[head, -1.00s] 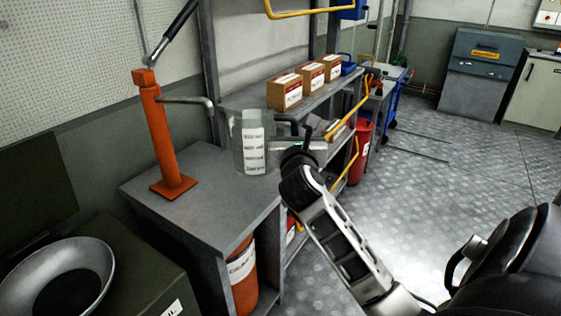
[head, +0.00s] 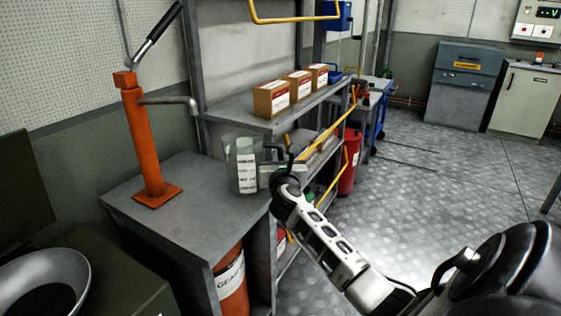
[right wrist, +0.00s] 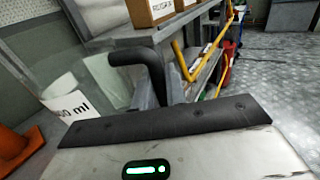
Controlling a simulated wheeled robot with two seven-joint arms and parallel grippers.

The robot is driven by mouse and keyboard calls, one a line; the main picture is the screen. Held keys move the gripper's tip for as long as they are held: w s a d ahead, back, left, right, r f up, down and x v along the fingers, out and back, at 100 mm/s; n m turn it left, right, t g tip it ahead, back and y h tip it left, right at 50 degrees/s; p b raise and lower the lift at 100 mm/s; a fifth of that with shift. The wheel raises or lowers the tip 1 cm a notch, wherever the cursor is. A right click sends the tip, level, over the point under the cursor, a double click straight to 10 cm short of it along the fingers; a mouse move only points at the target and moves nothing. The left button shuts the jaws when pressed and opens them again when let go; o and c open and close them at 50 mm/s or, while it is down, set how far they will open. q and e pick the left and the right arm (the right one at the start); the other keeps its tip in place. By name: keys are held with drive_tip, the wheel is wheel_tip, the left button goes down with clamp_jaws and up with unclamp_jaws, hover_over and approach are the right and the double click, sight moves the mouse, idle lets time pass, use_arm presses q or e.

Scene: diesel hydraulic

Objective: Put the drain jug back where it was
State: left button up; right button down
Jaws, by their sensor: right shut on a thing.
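The drain jug (head: 244,176) is a clear jug with a white graduated label and a dark handle. It is upright over the right end of the grey bench (head: 205,215); I cannot tell whether its base touches the top. My right gripper (head: 277,172) is shut on the jug's handle side, reaching in from the right. In the right wrist view the jug (right wrist: 75,100) shows its label, and its black handle (right wrist: 138,58) rises past the gripper's dark edge. The fingertips are mostly hidden. My left gripper is not in view.
An orange hand pump (head: 142,140) with a grey spout stands on the bench left of the jug. A shelf rack with cardboard boxes (head: 271,98) and yellow rails is behind. A metal funnel (head: 40,290) is at lower left. The floor at right is mostly clear.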

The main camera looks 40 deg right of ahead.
drive_tip(key=c, duration=1.4)
unclamp_jaws()
drive_tip(key=shift+f, duration=0.1)
drive_tip(key=shift+c, duration=0.2)
drive_tip(key=shift+s+a+r, duration=0.1)
drive_tip(key=shift+r, duration=0.1)
drive_tip(key=p+v, duration=0.1)
drive_tip(key=v, duration=1.1)
drive_tip(key=s+a+f+n+t+y, duration=0.1)
drive_tip(key=s+a+n+t+y, duration=0.15)
drive_tip(key=a+n+y, duration=0.7)
drive_tip(key=s+a+f+n+t+y, duration=0.1)
drive_tip(key=s+a+n+t+y, duration=0.2)
drive_tip(key=a+n, duration=1.2)
drive_tip(key=s+a+f+n+g+y, duration=0.3)
drive_tip(key=s+a+f+n+g, duration=0.2)
drive_tip(key=n, duration=1.6)
drive_tip(key=s+f+g, duration=0.3)
drive_tip(key=s+f, duration=0.2)
drive_tip(key=f, duration=0.2)
drive_tip(key=shift+s, duration=0.35)
